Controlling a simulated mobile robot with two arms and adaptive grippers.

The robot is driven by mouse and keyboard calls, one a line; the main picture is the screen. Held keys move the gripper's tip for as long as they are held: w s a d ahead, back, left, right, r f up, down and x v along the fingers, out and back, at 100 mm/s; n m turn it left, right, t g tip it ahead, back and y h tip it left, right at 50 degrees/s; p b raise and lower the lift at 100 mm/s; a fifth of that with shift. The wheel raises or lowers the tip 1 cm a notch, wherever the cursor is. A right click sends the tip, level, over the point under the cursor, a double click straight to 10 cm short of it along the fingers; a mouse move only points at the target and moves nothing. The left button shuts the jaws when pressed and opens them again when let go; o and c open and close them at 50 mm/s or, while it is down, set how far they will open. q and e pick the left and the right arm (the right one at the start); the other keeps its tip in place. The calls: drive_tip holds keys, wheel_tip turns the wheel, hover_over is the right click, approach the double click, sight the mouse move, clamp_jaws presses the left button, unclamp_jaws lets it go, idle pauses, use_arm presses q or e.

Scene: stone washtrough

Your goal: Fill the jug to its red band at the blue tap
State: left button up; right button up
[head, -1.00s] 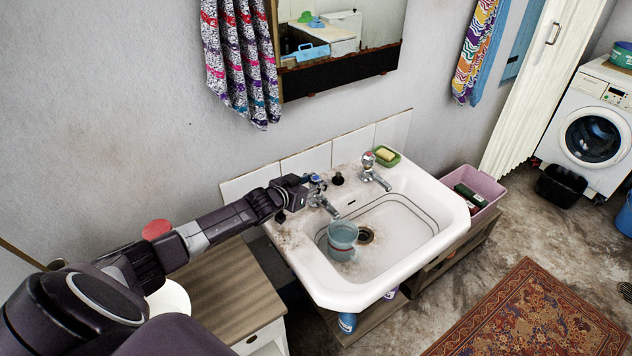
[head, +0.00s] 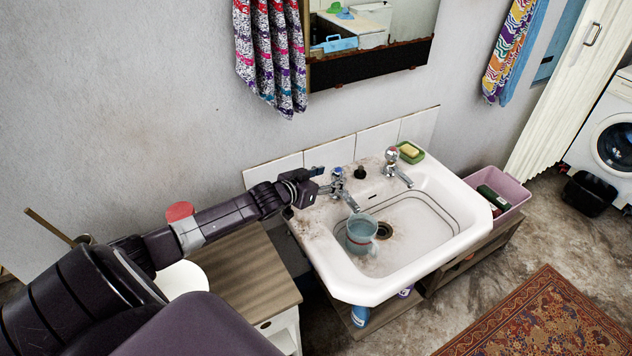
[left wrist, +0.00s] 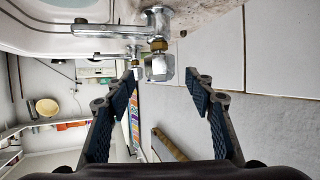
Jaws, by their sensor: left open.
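The jug (head: 361,232) is a pale blue-grey cup shape standing upright in the white basin (head: 445,228), below the left tap's spout. A faint reddish line shows on its side; I cannot tell its water level or whether water runs. The blue tap (head: 339,183) is the left chrome tap, with a blue mark on top. My left gripper (head: 319,181) is open just left of the tap's head. In the left wrist view the tap's faceted head (left wrist: 160,68) lies ahead, between the spread fingers, apart from both. My right gripper is not in view.
A red-marked tap (head: 394,165) and a green soap dish (head: 411,153) sit at the basin's back right. A wooden-topped cabinet (head: 235,275) stands left of the basin under my left arm. A pink tub (head: 512,190) stands to the right. The tiled wall is close behind.

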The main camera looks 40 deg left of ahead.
sight(334, 175)
use_arm(q)
drive_tip(key=v, duration=0.6)
drive_tip(key=shift+s+r, duration=0.25)
idle(0.7)
drive_tip(key=b+x, duration=0.4)
drive_tip(key=b, duration=0.1)
drive_tip(key=shift+w+f+b, duration=0.1)
drive_tip(key=shift+b, duration=0.2)
drive_tip(key=shift+w+f, duration=0.15)
drive_tip(key=shift+w, duration=0.45)
drive_tip(key=shift+p+x, duration=0.3)
drive_tip(key=shift+x, duration=2.95)
drive_tip(key=shift+f, duration=0.15)
